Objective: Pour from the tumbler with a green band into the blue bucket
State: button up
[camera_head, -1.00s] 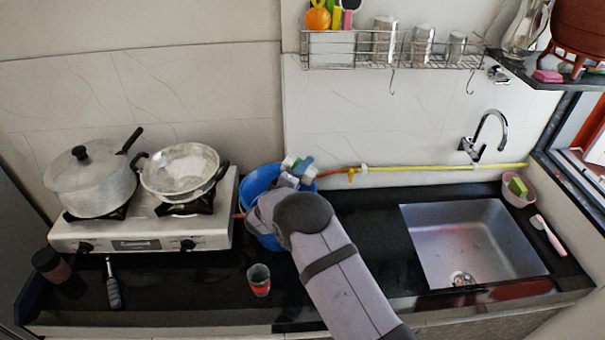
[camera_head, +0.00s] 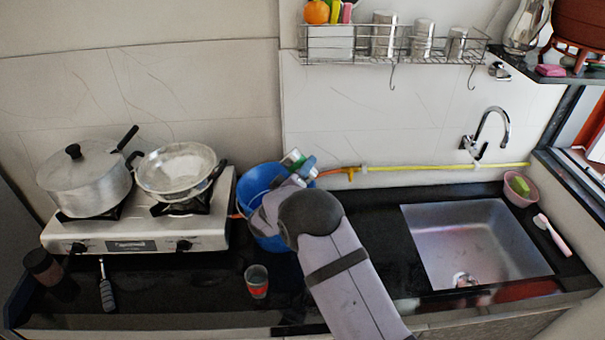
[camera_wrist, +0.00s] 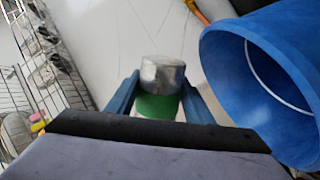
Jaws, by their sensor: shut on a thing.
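The tumbler with a green band (camera_wrist: 160,76) is silvery with a green stripe and sits between the two blue fingers of my gripper (camera_wrist: 160,95) in the wrist view. My gripper is shut on it. In the head view the tumbler (camera_head: 293,158) shows only in part beyond my gripper (camera_head: 302,168) and looks tilted. The blue bucket (camera_head: 256,182) stands on the counter behind my arm, which hides part of it. In the wrist view the bucket (camera_wrist: 225,50) is at the right, its open mouth beside the tumbler. Whether anything has left the tumbler I cannot tell.
A tumbler with a red band (camera_head: 257,283) stands on the black counter in front of the bucket. The stove (camera_head: 140,238) with a pot and pan is at the left. A yellow hose (camera_head: 430,168) runs along the wall. The sink (camera_head: 470,240) is at the right.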

jog(key=shift+r+m, duration=0.15)
jog(key=shift+m, duration=0.15)
jog(key=shift+w+a+r+m+t+b, duration=0.15)
jog(key=shift+r+m+t+b, duration=0.15)
jog(key=shift+r+m+b, duration=0.5)
jog(key=shift+f+m+b, duration=0.3)
jog(key=shift+f+b, duration=0.05)
jog(key=shift+b, duration=0.35)
jog(key=shift+a+b, duration=0.1)
jog(key=shift+b, duration=0.25)
jog(key=shift+w+a+r+m+t+b, duration=0.2)
jog(key=shift+m+t+b, duration=0.1)
jog(key=shift+m+b, duration=0.6)
jog(key=shift+w+a+f+m+y+b, duration=0.15)
jog(key=shift+m+b, duration=0.15)
jog(key=shift+b, duration=0.3)
jog(key=shift+s+a+m+y+b, duration=0.15)
jog(key=shift+m+b, duration=0.15)
jog(key=shift+b, duration=0.3)
jog(key=shift+w+a+m+b, duration=0.15)
jog(key=shift+w+m+b, duration=0.1)
jog(key=shift+m+b, duration=0.3)
